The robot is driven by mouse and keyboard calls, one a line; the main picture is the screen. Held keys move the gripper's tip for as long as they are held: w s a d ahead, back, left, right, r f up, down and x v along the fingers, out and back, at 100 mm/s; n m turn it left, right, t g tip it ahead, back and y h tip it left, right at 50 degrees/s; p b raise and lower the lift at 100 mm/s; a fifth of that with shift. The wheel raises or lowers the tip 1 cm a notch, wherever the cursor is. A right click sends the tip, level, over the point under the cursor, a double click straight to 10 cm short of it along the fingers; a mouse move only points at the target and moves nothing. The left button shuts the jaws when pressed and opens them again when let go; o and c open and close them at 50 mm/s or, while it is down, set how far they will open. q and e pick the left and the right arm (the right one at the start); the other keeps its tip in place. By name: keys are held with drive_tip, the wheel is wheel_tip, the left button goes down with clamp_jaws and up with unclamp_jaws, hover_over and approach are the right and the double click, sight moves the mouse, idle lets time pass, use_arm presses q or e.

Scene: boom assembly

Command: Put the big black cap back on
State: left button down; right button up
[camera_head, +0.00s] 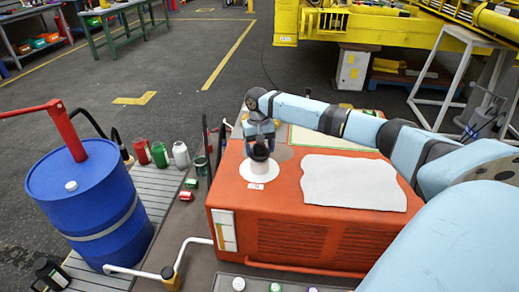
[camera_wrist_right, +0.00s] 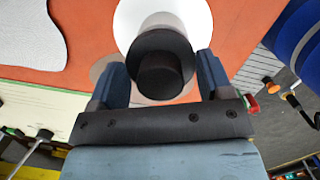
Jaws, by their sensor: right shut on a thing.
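The big black cap (camera_head: 260,152) is between the fingers of my right gripper (camera_head: 260,140), which is shut on it. The cap is over a white neck (camera_head: 259,168) with a white round base on top of the orange housing (camera_head: 235,185). In the right wrist view the black cap (camera_wrist_right: 160,50) shows between the two blue fingers of the gripper (camera_wrist_right: 161,64), in front of the white disc (camera_wrist_right: 130,25). I cannot tell whether the cap touches the neck. My left gripper is not in view.
A white sheet (camera_head: 352,183) lies on the housing to the right. A blue drum (camera_head: 90,205) with a red handle stands at the left. Red, white and green bottles (camera_head: 160,154) stand between drum and housing. A white pipe (camera_head: 190,250) runs in front.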

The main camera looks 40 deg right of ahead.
drive_tip(key=shift+f, duration=0.1)
idle(0.6)
drive_tip(key=shift+p, duration=1)
idle(0.5)
drive_tip(key=shift+p, duration=0.9)
drive_tip(key=shift+f, duration=0.6)
drive_tip(key=o, duration=0.7)
